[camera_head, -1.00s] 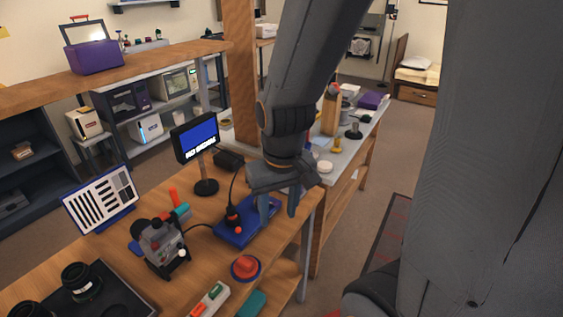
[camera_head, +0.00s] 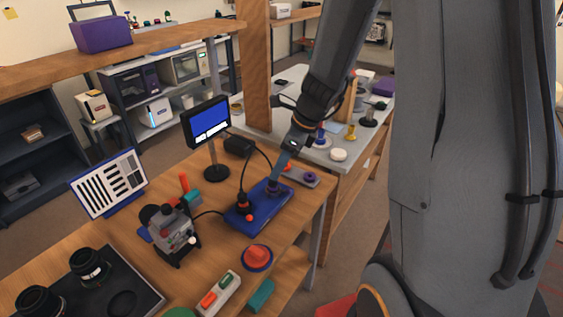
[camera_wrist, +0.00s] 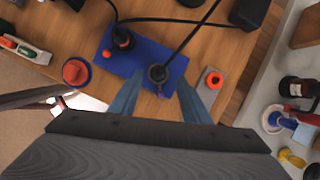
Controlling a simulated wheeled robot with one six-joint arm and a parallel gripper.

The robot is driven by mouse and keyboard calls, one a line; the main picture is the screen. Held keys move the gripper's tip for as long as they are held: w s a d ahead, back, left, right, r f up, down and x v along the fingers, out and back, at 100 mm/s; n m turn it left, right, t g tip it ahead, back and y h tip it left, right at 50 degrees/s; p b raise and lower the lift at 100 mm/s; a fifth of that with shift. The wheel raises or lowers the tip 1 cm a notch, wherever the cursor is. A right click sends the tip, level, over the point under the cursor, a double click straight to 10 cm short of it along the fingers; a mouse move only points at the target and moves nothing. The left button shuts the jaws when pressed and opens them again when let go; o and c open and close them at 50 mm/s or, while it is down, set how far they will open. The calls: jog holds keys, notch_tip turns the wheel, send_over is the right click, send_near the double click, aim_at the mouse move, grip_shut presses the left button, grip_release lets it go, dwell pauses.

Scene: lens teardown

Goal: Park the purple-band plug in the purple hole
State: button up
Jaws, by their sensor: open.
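The purple-band plug (camera_head: 272,187) stands upright at the right end of the blue board (camera_head: 243,222). In the wrist view the plug (camera_wrist: 158,75) is dark with a cable from its top; its band is not clear there. My gripper (camera_wrist: 158,96) is open, one blue finger on each side of the plug with gaps showing. In the head view my gripper (camera_head: 276,180) reaches down at the plug. A grey plate beside the board has a purple ring (camera_head: 310,177), which I take for the purple hole, and a red-orange ring (camera_wrist: 214,80). The purple ring is hidden in the wrist view.
A second black plug with an orange band (camera_head: 245,201) stands on the board. A red knob (camera_head: 257,256), a switch strip (camera_head: 218,292) and a screen (camera_head: 208,122) stand nearby. Cables (camera_wrist: 190,38) run across the table. A grey bench (camera_head: 345,145) with bottles is to the right.

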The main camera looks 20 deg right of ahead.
jog(key=x, duration=0.6)
jog(key=shift+a+f, duration=0.1)
jog(key=shift+f, duration=0.2)
grip_shut()
jog(key=shift+s+r+p, duration=0.1)
jog(key=shift+r+p, duration=0.8)
dwell(1.2)
jog(key=shift+r+p, duration=2.2)
jog(key=shift+p, duration=0.15)
